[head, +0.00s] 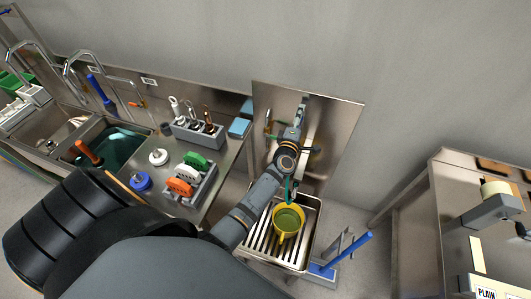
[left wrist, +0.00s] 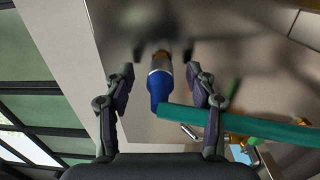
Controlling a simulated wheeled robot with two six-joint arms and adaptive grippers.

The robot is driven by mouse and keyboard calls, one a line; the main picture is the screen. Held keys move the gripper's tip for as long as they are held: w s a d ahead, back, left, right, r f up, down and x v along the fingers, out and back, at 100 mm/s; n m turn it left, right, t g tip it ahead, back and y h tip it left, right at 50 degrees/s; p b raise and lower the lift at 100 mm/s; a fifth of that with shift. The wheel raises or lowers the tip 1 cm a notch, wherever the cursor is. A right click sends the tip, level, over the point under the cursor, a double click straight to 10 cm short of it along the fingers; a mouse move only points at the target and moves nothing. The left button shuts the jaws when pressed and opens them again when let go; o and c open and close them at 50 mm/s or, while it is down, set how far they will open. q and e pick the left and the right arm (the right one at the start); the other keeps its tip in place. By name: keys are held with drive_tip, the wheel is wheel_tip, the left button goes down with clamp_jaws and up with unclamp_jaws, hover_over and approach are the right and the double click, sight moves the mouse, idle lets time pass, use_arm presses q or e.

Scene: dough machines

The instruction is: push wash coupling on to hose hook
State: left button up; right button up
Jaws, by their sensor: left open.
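The wash coupling, blue with a silver and brass end (left wrist: 160,88), stands between the spread fingers of my left gripper (left wrist: 162,76) in the left wrist view, with a gap on each side. Its brass end points at a dark, blurred fitting (left wrist: 165,48) that may be the hose hook; I cannot tell whether they touch. A teal hose (left wrist: 250,128) runs from beside the coupling across the right finger. In the head view my left gripper (head: 294,126) is open at the steel wall panel (head: 338,124) and hides the coupling. My right gripper is not seen.
Below my left arm, a yellow bucket (head: 275,222) stands on a slatted basin (head: 257,240). A steel counter with a grey utensil holder (head: 197,134) and colored discs (head: 180,187) is on the left. A table (head: 452,225) stands at right.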

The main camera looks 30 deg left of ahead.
use_arm(q)
drive_tip(key=shift+s, duration=0.25)
drive_tip(key=shift+v, duration=1.85)
drive_tip(key=shift+s+d, duration=0.1)
drive_tip(key=shift+s, duration=0.05)
drive_tip(key=v, duration=0.7)
drive_tip(key=shift+s, duration=0.25)
